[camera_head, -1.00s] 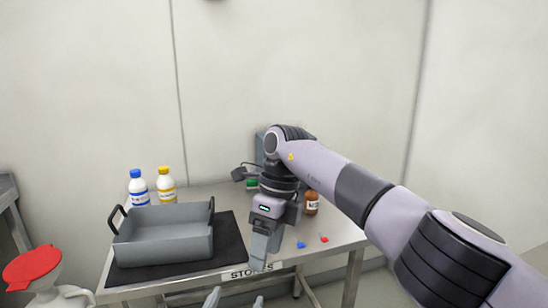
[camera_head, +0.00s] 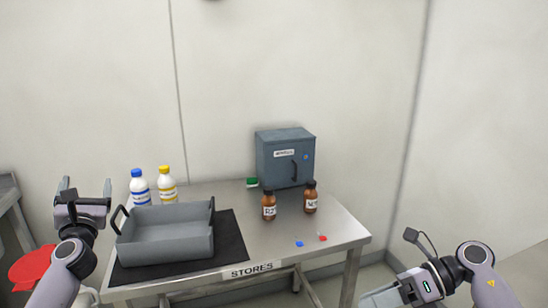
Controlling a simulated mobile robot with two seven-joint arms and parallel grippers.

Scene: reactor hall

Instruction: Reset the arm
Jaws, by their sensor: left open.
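My left gripper (camera_head: 86,189) is raised at the left, beside the grey tray. Its two fingers point up and stand apart, with nothing between them. My right arm is folded low at the right, clear of the table. Its gripper (camera_head: 382,297) is at the bottom edge, partly cut off, so I cannot tell its jaw state.
A steel table (camera_head: 335,224) holds a grey handled tray (camera_head: 165,244) on a black mat (camera_head: 232,245), a blue-capped bottle (camera_head: 139,188), a yellow-capped bottle (camera_head: 167,187), brown bottles (camera_head: 269,207) (camera_head: 311,199) and a grey cabinet (camera_head: 286,160). A red-lidded container (camera_head: 30,268) stands left.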

